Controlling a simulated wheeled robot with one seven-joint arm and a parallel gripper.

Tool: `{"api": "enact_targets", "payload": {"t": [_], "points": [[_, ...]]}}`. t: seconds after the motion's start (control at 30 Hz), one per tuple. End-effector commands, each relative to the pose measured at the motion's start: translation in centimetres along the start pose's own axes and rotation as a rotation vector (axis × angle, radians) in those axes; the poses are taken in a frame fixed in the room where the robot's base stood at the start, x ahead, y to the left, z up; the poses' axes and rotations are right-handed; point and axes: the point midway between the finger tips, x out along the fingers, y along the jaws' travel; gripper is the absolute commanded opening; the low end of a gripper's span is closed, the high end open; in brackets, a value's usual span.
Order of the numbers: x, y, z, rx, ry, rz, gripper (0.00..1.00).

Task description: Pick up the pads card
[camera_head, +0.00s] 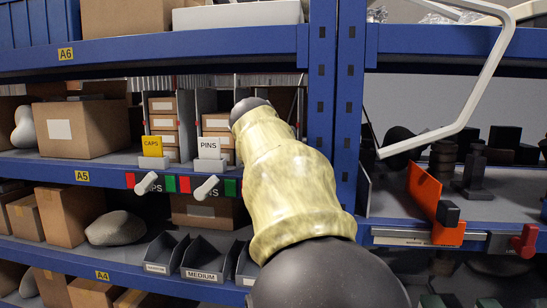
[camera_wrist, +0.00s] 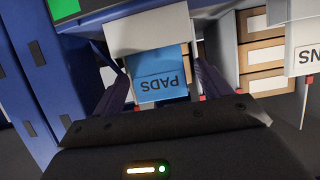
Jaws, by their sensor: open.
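The pads card (camera_wrist: 160,68) is a blue card lettered PADS, upside down in the wrist view. It stands in a white holder (camera_wrist: 148,32). My gripper (camera_wrist: 162,88) is open, with one dark finger on each side of the card. I cannot tell whether either finger touches it. In the head view my arm hides the pads card and the gripper.
A yellow CAPS card (camera_head: 152,146) and a white PINS card (camera_head: 209,150) stand in holders on the same shelf (camera_head: 105,170). Brown boxes (camera_wrist: 265,55) stand beside the card. A blue rack upright (camera_head: 319,100) is close to my arm.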

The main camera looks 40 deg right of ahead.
Motion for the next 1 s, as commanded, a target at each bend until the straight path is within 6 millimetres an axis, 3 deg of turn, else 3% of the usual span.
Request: {"api": "enact_targets", "payload": {"t": [0.13,0.37,0.73,1.0], "points": [[0.0,0.0,0.0,0.0,0.0,0.0,0.74],[0.0,0.0,0.0,0.0,0.0,0.0,0.29],[-0.1,0.0,-0.3,0.0,0.001,0.0,0.29],[-1.1,0.0,-2.8,0.002,0.004,-0.001,0.29]]}}
